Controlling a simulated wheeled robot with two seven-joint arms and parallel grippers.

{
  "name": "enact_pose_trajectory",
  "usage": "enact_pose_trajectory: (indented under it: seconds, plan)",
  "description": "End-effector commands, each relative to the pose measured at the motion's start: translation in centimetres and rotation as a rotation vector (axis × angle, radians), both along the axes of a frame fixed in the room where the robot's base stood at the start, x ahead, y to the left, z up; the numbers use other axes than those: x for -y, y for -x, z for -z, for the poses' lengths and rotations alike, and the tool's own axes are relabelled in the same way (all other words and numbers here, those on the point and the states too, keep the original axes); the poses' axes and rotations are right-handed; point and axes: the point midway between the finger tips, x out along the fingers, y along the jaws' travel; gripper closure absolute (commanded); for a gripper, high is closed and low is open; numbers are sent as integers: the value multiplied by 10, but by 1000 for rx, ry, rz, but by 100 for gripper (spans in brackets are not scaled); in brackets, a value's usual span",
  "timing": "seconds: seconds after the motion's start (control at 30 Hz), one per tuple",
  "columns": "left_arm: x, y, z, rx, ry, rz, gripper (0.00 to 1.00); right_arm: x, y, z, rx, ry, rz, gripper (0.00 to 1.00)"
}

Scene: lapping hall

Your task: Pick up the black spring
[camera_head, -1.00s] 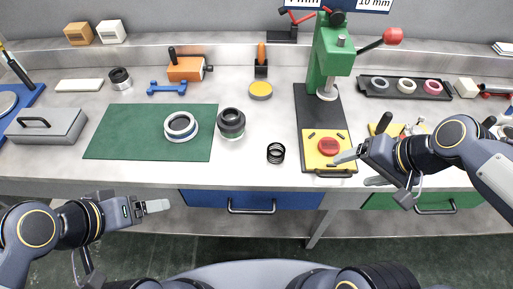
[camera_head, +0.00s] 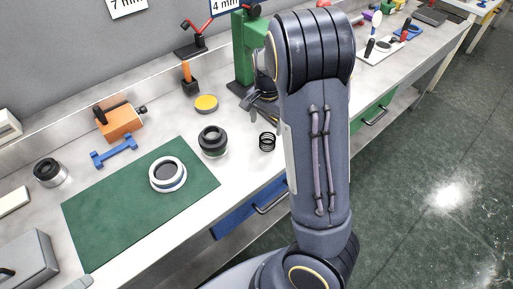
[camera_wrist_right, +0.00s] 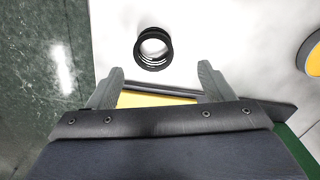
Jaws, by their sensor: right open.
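The black spring (camera_head: 267,142) stands on the grey bench top, right of a black round part. It also shows in the right wrist view (camera_wrist_right: 153,48) as a dark coil, just beyond the fingertips and roughly between their lines. My right gripper (camera_wrist_right: 161,68) is open, with nothing between its fingers. In the head view the right gripper (camera_head: 262,104) is partly hidden behind my own arm, slightly beyond the spring. A small grey piece at the bottom left edge of the head view may be the tip of my left gripper (camera_head: 78,282); its jaws cannot be made out.
The black round part (camera_head: 213,140) is close left of the spring. A pale ring (camera_head: 168,174) lies on the green mat (camera_head: 110,220). A yellow disc (camera_head: 206,103) and green press (camera_head: 243,60) stand behind. My arm hides much of the bench on the right.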

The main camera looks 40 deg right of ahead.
Motion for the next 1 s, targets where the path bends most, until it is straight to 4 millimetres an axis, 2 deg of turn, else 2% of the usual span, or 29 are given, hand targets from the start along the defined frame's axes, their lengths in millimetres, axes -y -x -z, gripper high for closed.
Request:
enact_pose_trajectory:
  seconds: [0.5,0.63,0.83,1.0]
  plan:
    - [0,0,3,0,0,0,20,3,8,67,-5,-1,-1,25]
    - [0,0,3,0,0,0,20,3,8,75,-2,-2,1,25]
    - [0,0,3,0,0,0,20,2,8,75,0,-2,0,25]
    - [0,0,3,0,0,0,20,2,8,74,0,-2,0,46]
